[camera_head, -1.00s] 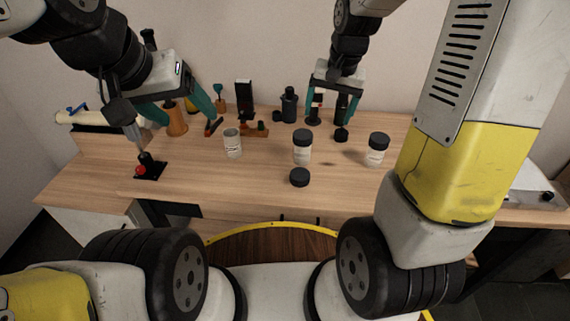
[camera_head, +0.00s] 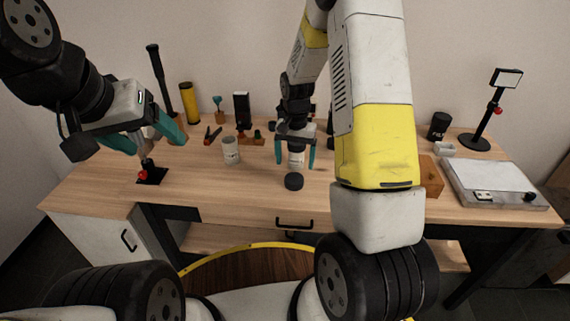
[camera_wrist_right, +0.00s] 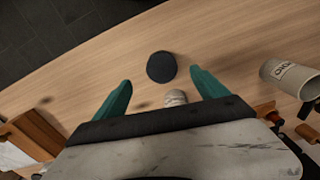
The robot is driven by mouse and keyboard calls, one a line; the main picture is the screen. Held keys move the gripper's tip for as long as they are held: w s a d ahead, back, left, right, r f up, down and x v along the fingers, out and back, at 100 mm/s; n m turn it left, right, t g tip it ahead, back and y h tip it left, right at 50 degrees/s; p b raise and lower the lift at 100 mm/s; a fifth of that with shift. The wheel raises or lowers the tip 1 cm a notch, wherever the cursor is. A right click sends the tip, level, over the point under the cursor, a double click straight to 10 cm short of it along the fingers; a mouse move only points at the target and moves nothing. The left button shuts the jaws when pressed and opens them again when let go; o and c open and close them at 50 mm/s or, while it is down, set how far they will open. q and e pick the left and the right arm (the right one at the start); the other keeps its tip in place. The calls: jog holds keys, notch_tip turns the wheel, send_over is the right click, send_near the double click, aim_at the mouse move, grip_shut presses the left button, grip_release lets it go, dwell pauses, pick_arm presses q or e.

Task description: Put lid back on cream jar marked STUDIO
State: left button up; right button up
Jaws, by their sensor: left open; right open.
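The open cream jar (camera_head: 231,150), pale and lidless, stands left of centre. In the right wrist view the open jar (camera_wrist_right: 287,78) is at the right edge, with only part of its lettering showing, apparently "DIO". A loose black lid (camera_head: 293,181) lies flat near the table's front; it also shows in the right wrist view (camera_wrist_right: 161,67). My right gripper (camera_head: 296,166) is open above a second jar (camera_head: 296,159), behind the lid; its pale body shows between the fingers (camera_wrist_right: 175,97). My left gripper (camera_head: 150,140) is open and empty, left of the open jar.
A red-topped black stick (camera_head: 145,170) stands below my left gripper. Small tools and a black bottle-like stand (camera_head: 242,108) line the back. A silver scale (camera_head: 490,182), a dark jar (camera_head: 439,125) and a lamp stand (camera_head: 490,118) are at right. The front-left tabletop is clear.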

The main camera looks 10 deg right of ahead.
aim_at(294, 178)
jog(key=shift+f, duration=1.3)
jog(key=shift+w+f, duration=0.2)
jog(key=shift+f, duration=1.1)
jog(key=shift+w+f, duration=0.2)
jog(key=shift+f, duration=1.1)
jog(key=shift+c, duration=0.4)
jog(key=c, duration=1.3)
jog(key=shift+r, duration=0.1)
